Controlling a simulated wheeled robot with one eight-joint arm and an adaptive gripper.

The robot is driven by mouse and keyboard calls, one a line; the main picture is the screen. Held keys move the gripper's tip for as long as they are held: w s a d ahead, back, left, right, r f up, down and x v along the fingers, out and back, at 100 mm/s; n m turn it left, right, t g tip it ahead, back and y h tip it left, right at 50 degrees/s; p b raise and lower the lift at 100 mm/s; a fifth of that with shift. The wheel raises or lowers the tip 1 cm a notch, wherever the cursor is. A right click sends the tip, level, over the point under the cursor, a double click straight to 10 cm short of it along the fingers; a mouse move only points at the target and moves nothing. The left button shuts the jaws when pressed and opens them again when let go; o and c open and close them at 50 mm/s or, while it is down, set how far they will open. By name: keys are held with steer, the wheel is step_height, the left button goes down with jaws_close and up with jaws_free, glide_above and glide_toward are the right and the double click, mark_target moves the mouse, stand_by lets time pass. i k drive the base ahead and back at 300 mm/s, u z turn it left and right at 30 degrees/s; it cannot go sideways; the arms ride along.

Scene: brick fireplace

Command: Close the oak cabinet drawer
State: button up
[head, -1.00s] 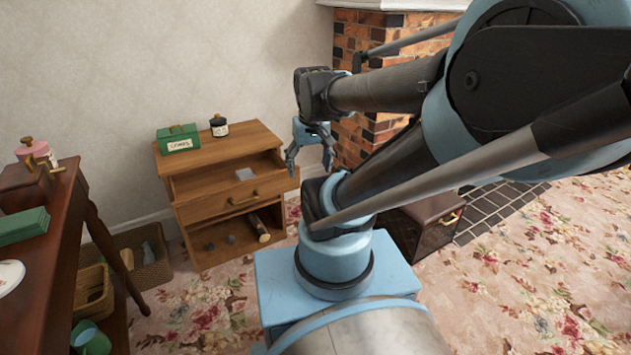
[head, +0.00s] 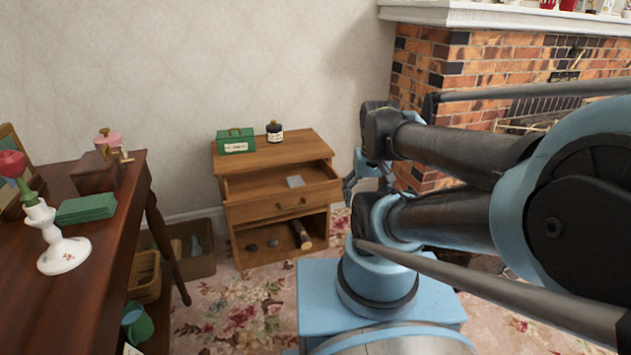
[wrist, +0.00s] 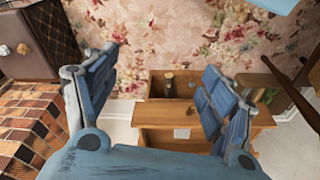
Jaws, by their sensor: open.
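The oak cabinet (head: 318,150) stands against the wall in the head view. Its drawer (head: 285,207) is pulled open, with a brass handle on the front and a small grey object (head: 295,181) inside. Below it is an open shelf holding a log (head: 301,235) and dark lumps. My gripper (head: 362,188) is to the right of the drawer in the picture, empty and partly hidden by my arm. In the wrist view my gripper (wrist: 160,70) has its fingers spread wide. The cabinet (wrist: 150,138) appears upside down there, beyond and between the fingers, partly covered by the right finger.
A green box (head: 236,141) and a dark jar (head: 274,131) stand on the cabinet top. A brick fireplace (head: 440,65) is on the right. Flowered carpet lies before the cabinet.

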mark_target(260, 195)
steer(key=u, duration=1.25)
steer(key=k, duration=0.85)
steer(key=z, duration=1.15)
steer(key=i, duration=1)
